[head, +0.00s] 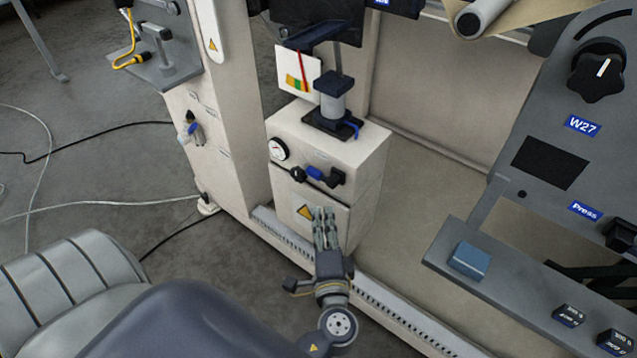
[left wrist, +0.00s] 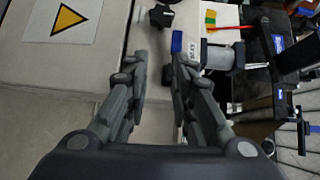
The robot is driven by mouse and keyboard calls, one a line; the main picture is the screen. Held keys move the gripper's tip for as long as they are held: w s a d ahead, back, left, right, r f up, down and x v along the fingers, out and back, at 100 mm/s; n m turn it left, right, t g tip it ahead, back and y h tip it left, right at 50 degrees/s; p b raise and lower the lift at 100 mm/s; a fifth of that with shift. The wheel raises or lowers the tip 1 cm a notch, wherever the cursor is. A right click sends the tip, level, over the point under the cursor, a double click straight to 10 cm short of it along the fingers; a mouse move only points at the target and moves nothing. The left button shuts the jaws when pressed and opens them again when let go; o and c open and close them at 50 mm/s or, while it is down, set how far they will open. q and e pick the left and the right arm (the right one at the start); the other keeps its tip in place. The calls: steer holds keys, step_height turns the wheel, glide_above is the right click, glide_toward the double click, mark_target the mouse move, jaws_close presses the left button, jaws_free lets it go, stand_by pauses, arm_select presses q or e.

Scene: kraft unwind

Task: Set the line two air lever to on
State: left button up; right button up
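A lever with a blue handle (head: 315,173) sits between black fittings on the front of a cream box; the handle lies nearly level. A second, smaller blue-handled lever (head: 187,130) is on the cream cabinet to the left. I cannot read which one is marked line two. My right gripper is out of view.
A round gauge (head: 278,149) is left of the box's lever. A slotted rail (head: 390,312) runs along the floor edge. A grey control panel (head: 545,190) with knobs fills the right side.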

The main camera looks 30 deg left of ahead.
mark_target(315, 177)
arm_select(q)
steer(key=shift+y, duration=0.5)
steer(key=x, duration=0.3)
steer(key=r+x, duration=0.1)
steer(key=x, duration=0.3)
steer(key=r+x, duration=0.1)
steer(key=x, duration=0.3)
steer(key=shift+a, duration=0.2)
jaws_close()
